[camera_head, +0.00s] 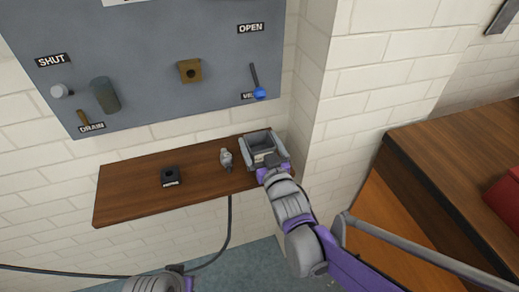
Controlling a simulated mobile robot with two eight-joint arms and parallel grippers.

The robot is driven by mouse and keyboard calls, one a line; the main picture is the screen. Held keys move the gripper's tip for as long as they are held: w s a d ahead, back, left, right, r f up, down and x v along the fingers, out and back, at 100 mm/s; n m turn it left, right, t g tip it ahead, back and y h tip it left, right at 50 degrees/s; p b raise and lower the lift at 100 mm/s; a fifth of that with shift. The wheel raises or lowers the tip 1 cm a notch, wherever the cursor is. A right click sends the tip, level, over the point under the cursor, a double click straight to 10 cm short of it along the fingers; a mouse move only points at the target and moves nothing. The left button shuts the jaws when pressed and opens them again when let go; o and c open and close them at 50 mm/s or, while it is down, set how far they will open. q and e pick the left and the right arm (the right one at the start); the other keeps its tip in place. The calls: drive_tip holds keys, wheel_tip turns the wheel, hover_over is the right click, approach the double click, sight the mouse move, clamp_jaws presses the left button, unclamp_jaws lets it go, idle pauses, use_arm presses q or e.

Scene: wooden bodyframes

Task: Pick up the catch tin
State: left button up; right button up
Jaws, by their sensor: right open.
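A grey open-topped box (262,141), which looks like the catch tin, sits at the right end of the wooden wall shelf. My right gripper (264,149) reaches in from the lower right with its fingers open, one on each side of the box. I cannot tell whether the fingers touch it. The gripper's purple base hides part of the tin's near side. Only a small part of my left arm (160,284) shows at the bottom edge, and its finger state is unclear.
The shelf (130,197) also holds a small grey fitting (226,158) left of the tin and a black block (171,176). Above is a grey panel (150,60) with a blue-tipped lever (259,93). A brick pillar (310,140) stands close right.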

clamp_jaws()
idle(0.3)
